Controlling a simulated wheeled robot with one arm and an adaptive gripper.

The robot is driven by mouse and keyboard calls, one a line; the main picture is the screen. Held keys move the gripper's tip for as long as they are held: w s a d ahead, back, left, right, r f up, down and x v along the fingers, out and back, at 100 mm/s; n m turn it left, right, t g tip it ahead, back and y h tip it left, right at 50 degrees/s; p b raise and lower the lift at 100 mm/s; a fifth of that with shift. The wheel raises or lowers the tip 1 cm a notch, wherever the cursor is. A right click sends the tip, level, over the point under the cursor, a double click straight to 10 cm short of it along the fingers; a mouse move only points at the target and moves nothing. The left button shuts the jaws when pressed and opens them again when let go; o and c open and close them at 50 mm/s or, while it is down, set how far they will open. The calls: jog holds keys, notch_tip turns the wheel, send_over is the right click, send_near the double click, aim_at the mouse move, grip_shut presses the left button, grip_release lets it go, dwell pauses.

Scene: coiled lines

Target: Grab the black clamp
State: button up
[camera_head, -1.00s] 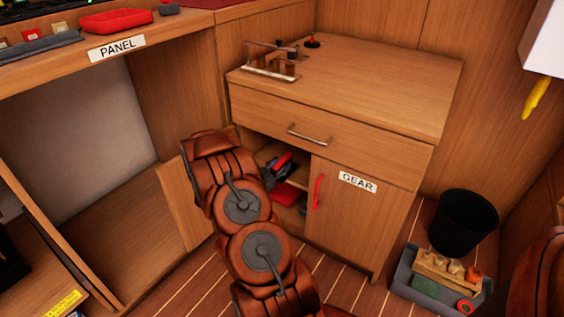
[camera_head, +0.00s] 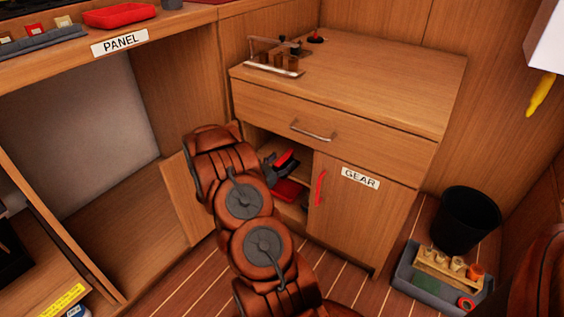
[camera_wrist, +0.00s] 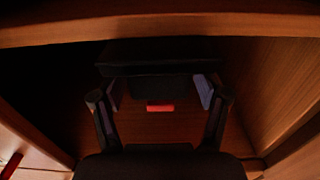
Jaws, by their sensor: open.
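My gripper (camera_wrist: 160,94) is open inside a dim wooden cabinet, with one finger at each side of the wrist view. A dark, blocky shape (camera_wrist: 158,58), probably the black clamp, lies ahead between and beyond the fingertips. A small red piece (camera_wrist: 160,107) shows just under it. No grip or contact shows. In the head view, a dark shape with a red part (camera_head: 287,158) shows in the opening beside my arm. I cannot tell there where gripper and clamp part. My arm hides much of the opening.
The GEAR door (camera_head: 358,205) with its red handle closes the cabinet's right side. A drawer (camera_head: 330,134) is shut above the opening. A red thing (camera_head: 288,191) lies lower inside. A black bin (camera_head: 467,220) and grey tray (camera_head: 405,277) stand on the floor at right.

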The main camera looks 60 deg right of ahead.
jog(key=shift+a, duration=0.1)
jog(key=a, duration=1.1)
jog(key=shift+a, duration=0.4)
